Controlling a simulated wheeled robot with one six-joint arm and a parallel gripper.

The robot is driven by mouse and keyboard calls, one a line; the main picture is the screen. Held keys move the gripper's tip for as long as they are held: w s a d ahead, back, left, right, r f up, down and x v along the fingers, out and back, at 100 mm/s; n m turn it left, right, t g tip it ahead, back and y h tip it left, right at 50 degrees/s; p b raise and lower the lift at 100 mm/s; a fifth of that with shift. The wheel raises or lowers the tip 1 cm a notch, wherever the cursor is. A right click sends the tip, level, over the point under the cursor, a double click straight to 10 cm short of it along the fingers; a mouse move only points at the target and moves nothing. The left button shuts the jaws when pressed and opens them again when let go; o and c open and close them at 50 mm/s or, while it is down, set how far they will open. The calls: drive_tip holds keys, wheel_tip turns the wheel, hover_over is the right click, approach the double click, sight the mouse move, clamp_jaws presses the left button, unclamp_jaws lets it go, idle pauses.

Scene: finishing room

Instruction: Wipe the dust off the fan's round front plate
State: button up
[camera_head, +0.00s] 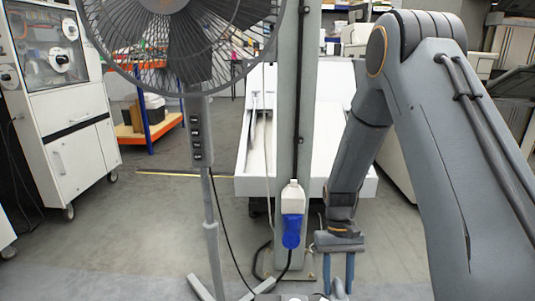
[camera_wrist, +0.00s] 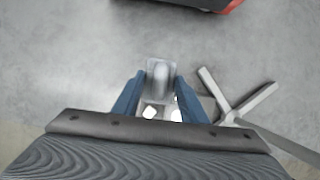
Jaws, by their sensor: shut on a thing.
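The fan (camera_head: 198,130) stands at the left in the head view, upright on a pole. Its round front plate (camera_head: 161,3) is cut off by the top edge, so I cannot tell whether dust lies on it. My gripper (camera_head: 338,284) points down at the lower right, well below the fan head and to its right. In the wrist view its blue fingers (camera_wrist: 158,88) are shut on a grey block-like thing with a rounded raised middle (camera_wrist: 160,73). I cannot tell whether it is a wiping tool; its lower part is cut off in the head view.
A grey post (camera_head: 294,150) with a blue-and-white plug (camera_head: 292,215) stands between the fan and my arm. The fan's splayed feet (camera_wrist: 240,110) and black cables lie on the floor. A white cabinet (camera_head: 75,120) is at the left, a white bench (camera_head: 340,150) behind the post.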

drive_tip(key=s+r+p, duration=0.3)
drive_tip(key=r+p, duration=0.7)
drive_tip(key=p, duration=0.1)
drive_tip(key=s+r+p, duration=0.3)
drive_tip(key=r+p, duration=0.7)
drive_tip(key=p, duration=0.1)
drive_tip(key=s+r+p, duration=0.4)
drive_tip(key=r+p, duration=0.6)
drive_tip(key=p, duration=0.2)
drive_tip(key=shift+r, duration=0.4)
drive_tip(key=shift+s, duration=0.1)
